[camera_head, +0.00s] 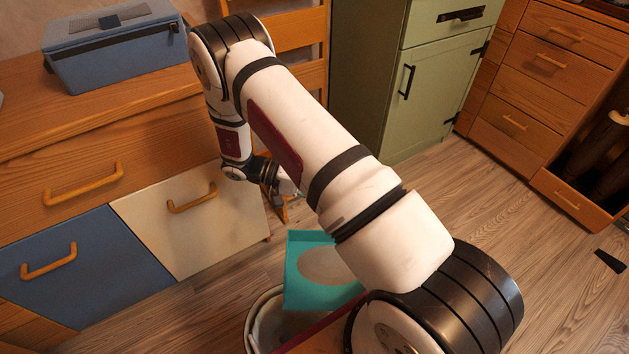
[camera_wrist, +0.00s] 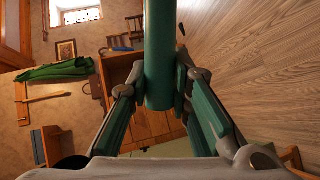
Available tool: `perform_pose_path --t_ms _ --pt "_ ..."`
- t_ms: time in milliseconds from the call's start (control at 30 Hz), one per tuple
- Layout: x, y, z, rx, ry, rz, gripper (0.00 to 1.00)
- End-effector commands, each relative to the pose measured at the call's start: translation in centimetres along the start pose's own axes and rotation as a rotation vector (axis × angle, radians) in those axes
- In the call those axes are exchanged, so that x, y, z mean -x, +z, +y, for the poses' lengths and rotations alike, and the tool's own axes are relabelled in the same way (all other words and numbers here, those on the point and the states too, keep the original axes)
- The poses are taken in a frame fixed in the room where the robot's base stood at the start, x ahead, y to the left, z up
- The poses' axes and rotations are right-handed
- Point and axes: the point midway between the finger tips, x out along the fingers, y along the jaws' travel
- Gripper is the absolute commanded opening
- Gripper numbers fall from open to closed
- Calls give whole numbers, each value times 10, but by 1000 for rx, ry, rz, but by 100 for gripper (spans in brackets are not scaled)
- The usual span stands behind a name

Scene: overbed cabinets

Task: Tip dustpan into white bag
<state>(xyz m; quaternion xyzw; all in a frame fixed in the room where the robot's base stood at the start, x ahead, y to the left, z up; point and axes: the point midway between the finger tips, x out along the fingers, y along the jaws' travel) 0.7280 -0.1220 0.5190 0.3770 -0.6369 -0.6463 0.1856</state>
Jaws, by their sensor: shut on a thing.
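The teal dustpan (camera_head: 294,292) is in the head view, over the right part of the white bag's opening. A pale grey-beige patch (camera_head: 325,266) shows on its pan; I cannot tell its depth. The white bag (camera_head: 254,318) stands open at the bottom of the head view, partly hidden by the dustpan and my arm. My gripper (camera_wrist: 160,96) is shut on the dustpan's teal handle (camera_wrist: 159,45), which runs between both fingers in the wrist view. In the head view my gripper is small and partly hidden behind my arm.
A wooden cabinet with a white drawer (camera_head: 192,228) and a blue drawer (camera_head: 75,275) stands at the left, with a blue box (camera_head: 118,48) on top. A green cabinet (camera_head: 372,90) and wooden drawers (camera_head: 540,75) stand behind.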

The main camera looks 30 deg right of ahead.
Motion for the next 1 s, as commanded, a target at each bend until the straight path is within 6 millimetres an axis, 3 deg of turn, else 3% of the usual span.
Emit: perform_pose_path --t_ms 33,200,433,567,1000 --pt "-12 1 -15 -14 11 -69 0" --pt "-39 8 -40 -62 48 -284 0" --pt "-58 13 -58 -100 78 -455 0" --pt "-58 15 -55 -116 82 -467 0" --pt "-43 27 -18 -309 91 -414 0"
